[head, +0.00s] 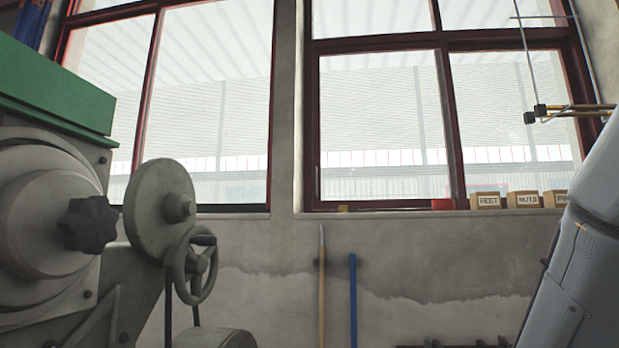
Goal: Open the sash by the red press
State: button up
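Two windows with dark red frames fill the back wall. The right window (456,130) has a lower left sash (384,53) and a narrower pane to its right; the sash looks shut, with no gap that I can make out. The left window (152,90) is partly covered by a machine. No red press shows in the head view, so I cannot tell which sash is beside it. My gripper is not in view; a grey link at the right edge looks like part of my arm.
A green and grey machine (52,85) with a handwheel (196,265) blocks the left. Boxes labelled REST (488,201) and NUTS (523,200) and a red block (444,204) stand on the sill. A wooden pole (322,290) and blue pole (353,300) lean below.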

aim_at(462, 201)
jog(key=u, duration=0.6)
jog(key=i, duration=1.2)
jog(key=z, duration=0.2)
